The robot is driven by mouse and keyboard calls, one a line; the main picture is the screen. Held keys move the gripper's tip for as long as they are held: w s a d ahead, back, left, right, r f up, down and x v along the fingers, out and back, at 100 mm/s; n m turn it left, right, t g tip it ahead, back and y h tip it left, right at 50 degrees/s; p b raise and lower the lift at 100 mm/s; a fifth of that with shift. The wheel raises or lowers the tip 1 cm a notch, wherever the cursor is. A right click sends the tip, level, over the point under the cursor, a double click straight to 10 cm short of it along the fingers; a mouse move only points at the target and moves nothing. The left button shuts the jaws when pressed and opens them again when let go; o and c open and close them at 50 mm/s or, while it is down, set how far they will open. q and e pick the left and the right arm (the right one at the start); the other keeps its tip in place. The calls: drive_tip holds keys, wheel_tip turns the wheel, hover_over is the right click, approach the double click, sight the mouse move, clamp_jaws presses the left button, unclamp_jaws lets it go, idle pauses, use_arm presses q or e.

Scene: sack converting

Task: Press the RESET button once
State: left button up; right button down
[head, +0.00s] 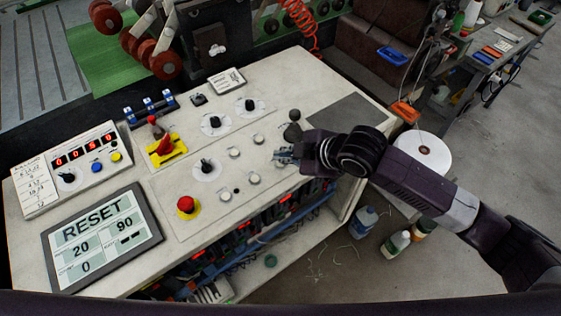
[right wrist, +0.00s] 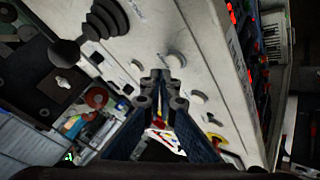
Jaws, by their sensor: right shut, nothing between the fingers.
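The control panel (head: 290,95) carries several pale round buttons, among them a far one (head: 258,139), a middle one (head: 254,177) and a near-left one (head: 225,195). Their small labels are too blurred for me to tell which is RESET. The word RESET shows large on a grey-framed display (head: 103,236) at the left, above 20, 90 and 0. My right gripper (head: 280,156) is shut and empty over the panel's right part. In the right wrist view its fingertips (right wrist: 162,85) are close to a pale button (right wrist: 174,61); I cannot tell whether they touch. My left gripper is out of view.
A black joystick (head: 292,131) stands beside my right gripper. A red emergency button (head: 187,206), black knobs (head: 207,166) and a red switch on yellow (head: 166,148) lie to the left. A white roll (head: 422,152) and bottles (head: 395,244) are at the right.

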sight(282, 165)
drive_tip(key=shift+f, duration=0.1)
idle(0.4)
drive_tip(key=shift+f, duration=0.3)
drive_tip(key=shift+f, duration=0.5)
idle(0.8)
drive_tip(key=shift+r+p, duration=0.9)
drive_tip(key=shift+p, duration=0.1)
wheel_tip(282, 165, up, 5)
drive_tip(key=p, duration=0.5)
drive_tip(key=shift+r, duration=0.1)
